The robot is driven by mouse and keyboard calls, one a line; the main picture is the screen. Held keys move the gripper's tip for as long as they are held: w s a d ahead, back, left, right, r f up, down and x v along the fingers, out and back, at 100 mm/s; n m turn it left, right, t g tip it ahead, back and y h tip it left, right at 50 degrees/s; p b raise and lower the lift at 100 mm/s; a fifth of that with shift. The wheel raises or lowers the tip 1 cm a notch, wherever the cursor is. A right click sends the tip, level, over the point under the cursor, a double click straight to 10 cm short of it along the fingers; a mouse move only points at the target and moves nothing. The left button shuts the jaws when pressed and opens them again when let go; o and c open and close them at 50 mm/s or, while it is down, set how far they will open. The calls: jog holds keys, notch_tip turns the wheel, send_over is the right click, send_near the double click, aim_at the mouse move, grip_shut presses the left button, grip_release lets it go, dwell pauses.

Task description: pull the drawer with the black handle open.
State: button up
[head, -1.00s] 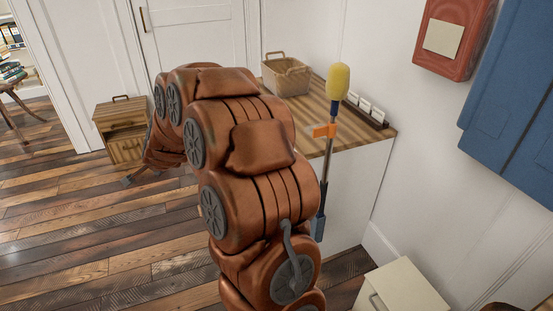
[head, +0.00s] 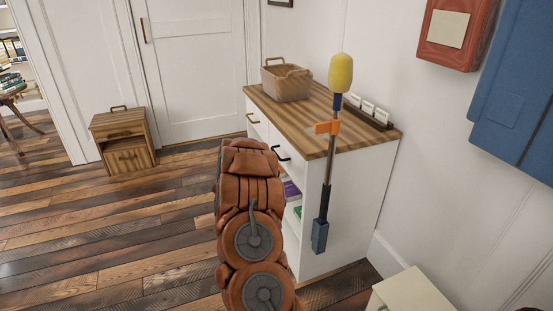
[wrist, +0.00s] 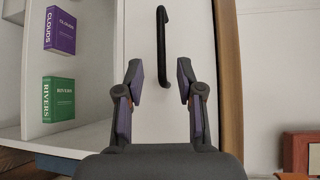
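The black handle (head: 281,154) is on the right-hand upper drawer (head: 289,167) of a white cabinet with a wooden top. That drawer looks shut. In the wrist view the black handle (wrist: 163,45) is a long bar running up the picture on the white drawer front (wrist: 146,118). My gripper (wrist: 159,70) is open and empty. Its two fingertips are on either side of the handle's lower end in the picture. The gap in depth between fingertips and handle cannot be told. In the head view my arm hides the gripper.
A basket (head: 287,82) and a small rack (head: 367,112) stand on the cabinet top (head: 340,138). Open shelves below hold a purple book (wrist: 60,31) and a green book (wrist: 58,99).

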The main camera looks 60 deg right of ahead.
jog(key=shift+x, duration=3.9)
jog(key=shift+r, duration=0.1)
grip_shut()
